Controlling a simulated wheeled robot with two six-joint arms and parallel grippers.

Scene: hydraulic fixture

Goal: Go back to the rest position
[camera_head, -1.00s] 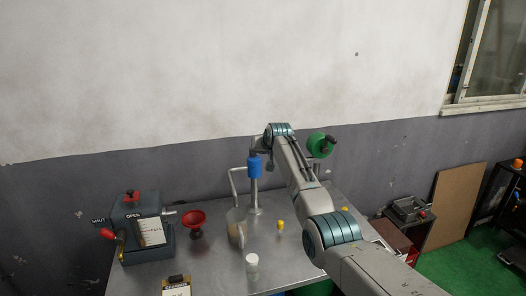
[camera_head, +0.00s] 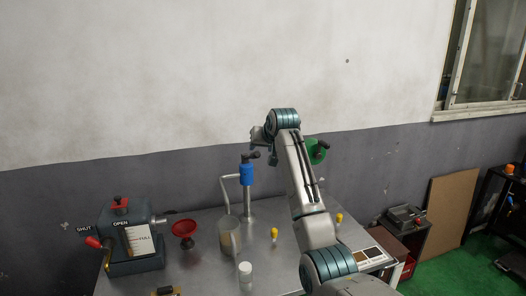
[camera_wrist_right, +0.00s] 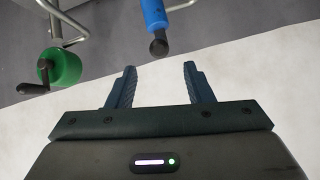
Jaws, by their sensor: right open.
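My right gripper (camera_wrist_right: 160,84) is open and empty in the right wrist view, its two dark fingers apart with nothing between them. In the head view my right arm reaches up from the bottom right, and its gripper end (camera_head: 262,145) is near the wall, above the blue-handled pump or tap (camera_head: 246,175). That blue part also shows in the right wrist view (camera_wrist_right: 155,14), beyond the fingers and apart from them. A green drum with a black crank (camera_head: 316,151) is just right of the arm, and also in the right wrist view (camera_wrist_right: 66,66). My left gripper is not in view.
On the metal table (camera_head: 190,270) stand a grey fixture with SHUT and OPEN labels (camera_head: 132,245), a red funnel (camera_head: 184,229), a metal jug (camera_head: 229,238), a white-capped bottle (camera_head: 245,271) and small yellow-topped items (camera_head: 274,233). A wall is close behind the table.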

